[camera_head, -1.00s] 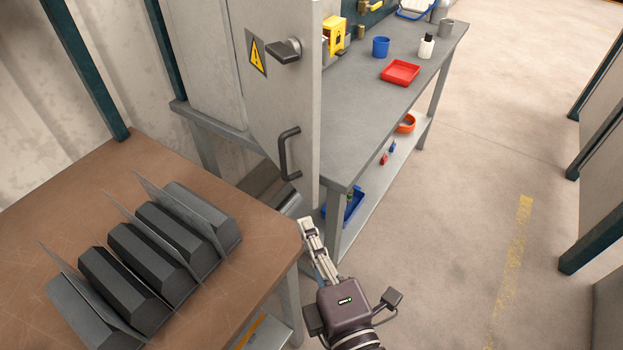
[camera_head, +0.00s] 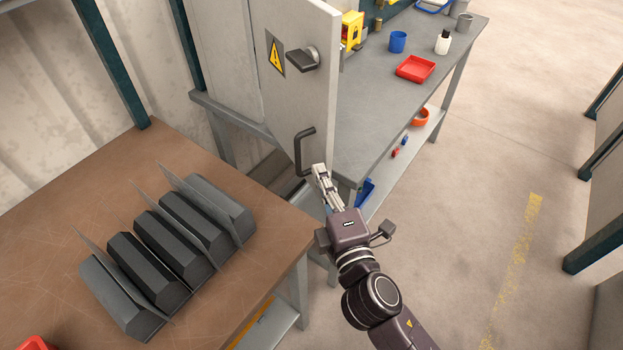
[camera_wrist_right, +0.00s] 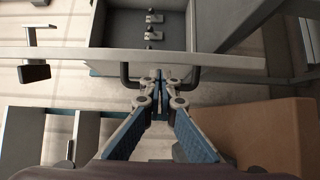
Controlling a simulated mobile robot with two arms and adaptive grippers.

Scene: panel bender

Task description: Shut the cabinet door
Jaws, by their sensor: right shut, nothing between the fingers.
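The light grey cabinet door (camera_head: 305,115) stands open, its free edge facing right. It carries a dark latch knob (camera_head: 302,60) beside a yellow warning sign (camera_head: 275,54) and a dark bar handle (camera_head: 300,155) lower down. My right gripper (camera_head: 319,170) is shut and empty, its fingertips at the lower end of the handle. In the right wrist view, the fingertips (camera_wrist_right: 158,85) are in front of the middle of the handle (camera_wrist_right: 186,85); I cannot tell whether they touch it. The door (camera_wrist_right: 80,55) shows there as a thin band, with the open cabinet interior (camera_wrist_right: 150,28) beyond. My left gripper is out of view.
A brown-topped table (camera_head: 230,275) with several dark bent parts (camera_head: 150,270) stands left of my arm. A grey workbench (camera_head: 385,130) with a red tray (camera_head: 415,68) and a blue cup (camera_head: 397,42) is behind the door. The floor (camera_head: 480,210) to the right is clear.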

